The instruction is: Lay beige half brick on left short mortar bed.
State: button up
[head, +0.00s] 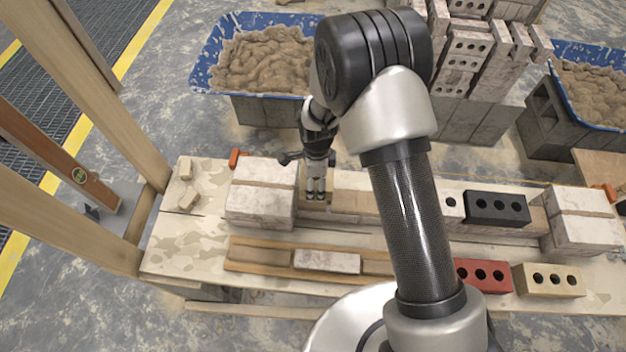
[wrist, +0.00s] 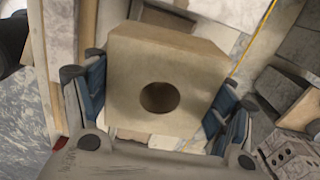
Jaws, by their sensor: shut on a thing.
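The beige half brick (wrist: 160,60), with one round hole facing the camera, sits between the blue-padded fingers of my gripper (wrist: 158,97) in the wrist view. My gripper (head: 316,195) is shut on it. In the head view the fingers point down just right of the left end stack of pale bricks (head: 262,172), and the half brick is largely hidden. The left short mortar bed cannot be made out clearly; the gap between the stack and a tan brick (head: 355,203) is mostly covered by the gripper. I cannot tell whether the half brick touches anything below.
A black brick (head: 497,208) lies in the row to the right, ending at another stack (head: 582,218). A wooden channel (head: 262,256) with a pale brick (head: 327,261), a red brick (head: 483,276) and a beige full brick (head: 549,281) lie in front. Blue mortar tubs (head: 214,50) stand behind.

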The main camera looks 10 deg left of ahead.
jog(key=shift+a+m, duration=0.4)
jog(key=shift+a, duration=0.15)
jog(key=shift+f, duration=0.15)
jog(key=shift+f+b, duration=1.95)
jog(key=shift+f, duration=1)
jog(key=shift+f+b, duration=0.3)
jog(key=shift+f, duration=0.1)
jog(key=o, duration=1.8)
jog(key=shift+o, duration=0.2)
notch_tip(320, 180, up, 12)
jog(key=shift+d+r, duration=0.1)
